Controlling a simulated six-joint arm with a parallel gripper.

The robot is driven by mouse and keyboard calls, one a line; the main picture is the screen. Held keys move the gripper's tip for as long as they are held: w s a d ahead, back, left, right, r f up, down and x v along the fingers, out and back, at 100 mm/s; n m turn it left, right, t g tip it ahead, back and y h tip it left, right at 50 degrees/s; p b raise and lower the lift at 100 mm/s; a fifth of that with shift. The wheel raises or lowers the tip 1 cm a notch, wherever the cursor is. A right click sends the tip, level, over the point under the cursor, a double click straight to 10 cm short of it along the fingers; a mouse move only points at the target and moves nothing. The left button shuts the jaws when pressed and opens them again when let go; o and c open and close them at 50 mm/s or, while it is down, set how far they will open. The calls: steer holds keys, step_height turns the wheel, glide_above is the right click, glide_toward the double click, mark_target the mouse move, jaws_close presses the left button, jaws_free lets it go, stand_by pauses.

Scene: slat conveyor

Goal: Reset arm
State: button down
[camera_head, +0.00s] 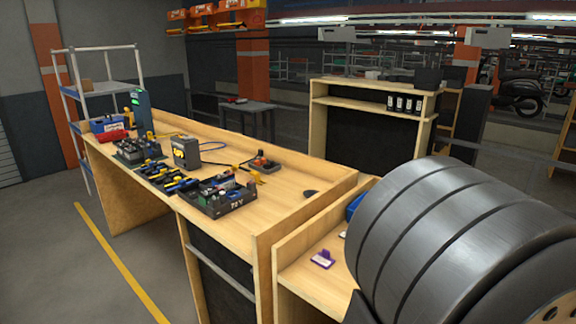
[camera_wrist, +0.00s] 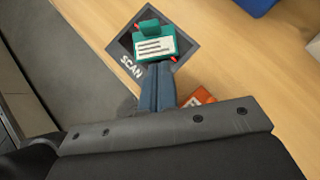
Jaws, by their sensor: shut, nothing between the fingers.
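In the wrist view my gripper (camera_wrist: 158,70) is shut, its narrow blue-grey fingers together with nothing between them. The fingers point toward a teal item with a white printed label (camera_wrist: 154,44). That item lies on a dark square pad marked SCAN (camera_wrist: 126,41) on the wooden bench top. In the picture the fingertips overlap the near edge of the teal item; I cannot tell whether they touch it. The head view does not show my gripper; my dark ribbed arm part fills its lower right.
In the wrist view an orange item (camera_wrist: 197,98) is partly hidden behind my gripper, and a blue item (camera_wrist: 256,5) is at the top right. In the head view a purple item (camera_head: 322,259) lies on the near bench. A long workbench (camera_head: 290,190) holds tools and bins.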

steer(key=v, duration=0.7)
steer(key=shift+s+r, duration=0.15)
steer(key=shift+s, duration=0.1)
steer(key=x, duration=0.9)
steer(key=shift+w+f, duration=0.25)
steer(key=shift+w, duration=0.05)
steer(key=shift+s+d, duration=0.25)
steer(key=shift+s, duration=0.9)
steer(key=v, duration=0.9)
steer(key=w+r+n+g+h, duration=0.2)
steer(key=w+r+n+g, duration=0.2)
steer(key=w+n+g, duration=0.7)
steer(key=f, duration=0.2)
steer(key=w+f+n+t, duration=0.1)
steer(key=f, duration=0.2)
steer(key=f+n+t, duration=0.1)
steer(key=f, duration=0.2)
steer(key=shift+w+a+f, duration=0.25)
steer(key=shift+w+a, duration=0.05)
steer(key=shift+w, duration=0.1)
